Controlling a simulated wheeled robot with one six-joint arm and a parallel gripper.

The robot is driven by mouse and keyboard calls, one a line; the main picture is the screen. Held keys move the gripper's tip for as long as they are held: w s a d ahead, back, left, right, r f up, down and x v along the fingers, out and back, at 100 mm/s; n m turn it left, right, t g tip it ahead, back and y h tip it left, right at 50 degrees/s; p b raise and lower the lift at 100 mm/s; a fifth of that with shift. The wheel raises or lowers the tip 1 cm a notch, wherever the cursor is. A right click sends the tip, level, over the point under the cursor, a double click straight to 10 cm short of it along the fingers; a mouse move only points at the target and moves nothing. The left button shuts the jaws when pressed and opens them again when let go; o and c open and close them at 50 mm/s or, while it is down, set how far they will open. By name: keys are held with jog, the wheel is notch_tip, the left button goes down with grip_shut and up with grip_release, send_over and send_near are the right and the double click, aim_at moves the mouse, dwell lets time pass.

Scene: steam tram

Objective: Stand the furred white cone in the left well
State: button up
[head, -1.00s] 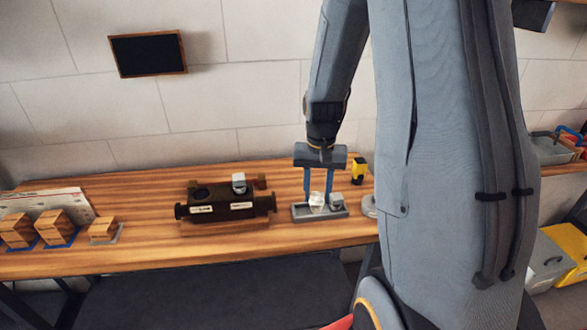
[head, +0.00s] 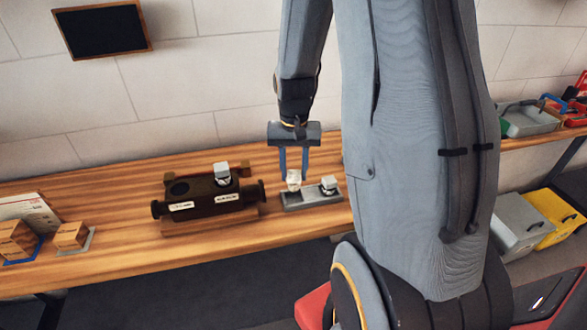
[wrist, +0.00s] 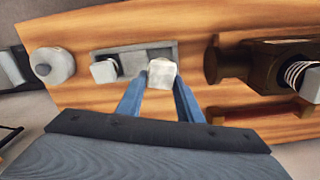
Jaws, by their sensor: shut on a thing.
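My gripper (head: 293,172) is shut on a small white piece (head: 293,182), the white cone. It is held upright at the left end of a grey tray (head: 292,203), apparently just above it. In the wrist view the white cone (wrist: 162,74) sits between my blue fingertips (wrist: 160,82), at the tray's edge (wrist: 150,46). A dark holder (head: 210,205) stands to the left. Its left well (head: 178,188) looks open and empty. Its right well holds a grey-capped piece (head: 222,172) with a coil below the cap.
A second grey-capped piece (head: 328,183) stands at the tray's right end. A round grey thing (wrist: 52,65) lies beyond it. Wooden blocks (head: 72,236) stand at the bench's left. A dark framed board (head: 103,29) hangs above.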

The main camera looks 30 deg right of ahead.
jog(key=shift+f+b, duration=1.25)
jog(key=shift+f, duration=0.9)
jog(key=o, duration=2)
jog(key=shift+r+p, duration=1.15)
jog(key=shift+r, duration=0.2)
jog(key=shift+r+p, duration=1.95)
jog(key=shift+r, duration=0.5)
jog(key=s+a+n+b, duration=0.2)
jog(key=a, duration=0.2)
jog(key=s+a+n+t+b, duration=0.1)
jog(key=s+a+n+b, duration=0.1)
jog(key=a, duration=0.3)
jog(key=s+a+n+b, duration=0.2)
jog(key=s+a+b, duration=0.2)
jog(key=shift+s+a+f, duration=0.15)
jog(key=shift+s+f, duration=0.1)
jog(key=shift+f, duration=0.05)
